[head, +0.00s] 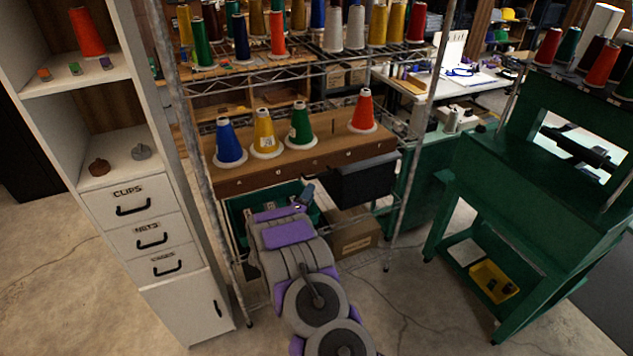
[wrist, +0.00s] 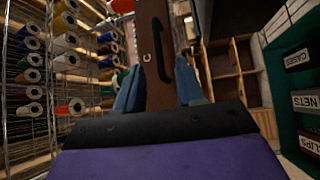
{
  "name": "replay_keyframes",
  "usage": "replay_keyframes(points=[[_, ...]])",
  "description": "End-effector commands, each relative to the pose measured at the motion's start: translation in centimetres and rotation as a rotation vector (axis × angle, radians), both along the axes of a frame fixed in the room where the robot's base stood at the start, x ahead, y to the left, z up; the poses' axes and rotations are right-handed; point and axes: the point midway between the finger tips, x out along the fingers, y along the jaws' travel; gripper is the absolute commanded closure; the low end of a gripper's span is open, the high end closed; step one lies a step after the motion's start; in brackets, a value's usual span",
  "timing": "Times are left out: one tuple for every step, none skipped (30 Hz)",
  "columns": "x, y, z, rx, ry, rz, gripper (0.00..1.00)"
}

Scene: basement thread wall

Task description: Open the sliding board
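A long brown wooden board (head: 310,157) spans the wire rack in the head view, with several cones on top and small pale marks along its front. In the wrist view a brown board (wrist: 155,30) with a dark handle (wrist: 162,50) runs up from between my fingers. My gripper (head: 306,196) is just below the board's front in the head view. Its two blue fingers stand apart in the wrist view (wrist: 160,88), one on each side of the board, so it is open. I cannot tell whether they touch the board.
A black panel (head: 365,180) hangs at the board's right end. A green bin (head: 240,208) and a cardboard box (head: 352,234) sit below. A white drawer cabinet (head: 150,235) stands left, a green bench (head: 510,190) right. Bare floor lies between the rack and bench.

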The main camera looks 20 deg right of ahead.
Motion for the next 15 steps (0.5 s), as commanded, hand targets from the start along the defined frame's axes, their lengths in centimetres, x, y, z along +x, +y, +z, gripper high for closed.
replay_keyframes(points=[[0.7, -0.9, 0.1, -0.001, -0.006, -0.004, 0.62], [1.1, -1.3, 0.2, -0.002, -0.006, -0.004, 0.62], [1.6, -1.9, 0.3, -0.001, -0.006, -0.003, 0.62], [2.0, -2.3, 0.3, 0.001, -0.004, -0.003, 0.62], [2.4, -2.6, 0.3, 0.001, -0.003, -0.003, 0.62], [2.9, -3.1, 0.4, -0.001, -0.003, -0.003, 0.62], [3.2, -3.5, 0.6, -0.002, -0.005, -0.003, 0.62], [3.6, -3.8, 0.7, -0.002, -0.006, -0.003, 0.62], [3.9, -4.1, 0.8, -0.001, -0.006, -0.002, 0.62], [4.2, -4.3, 0.8, -0.001, -0.004, -0.001, 0.62], [4.4, -4.5, 0.8, 0.0, -0.003, -0.001, 0.62], [4.6, -4.7, 0.8, 0.001, -0.002, -0.001, 0.62], [4.8, -4.9, 0.8, 0.001, -0.002, -0.001, 0.62], [4.9, -5.0, 0.9, 0.001, -0.002, -0.001, 0.62], [5.0, -5.2, 1.0, -0.001, -0.002, -0.001, 0.62]])
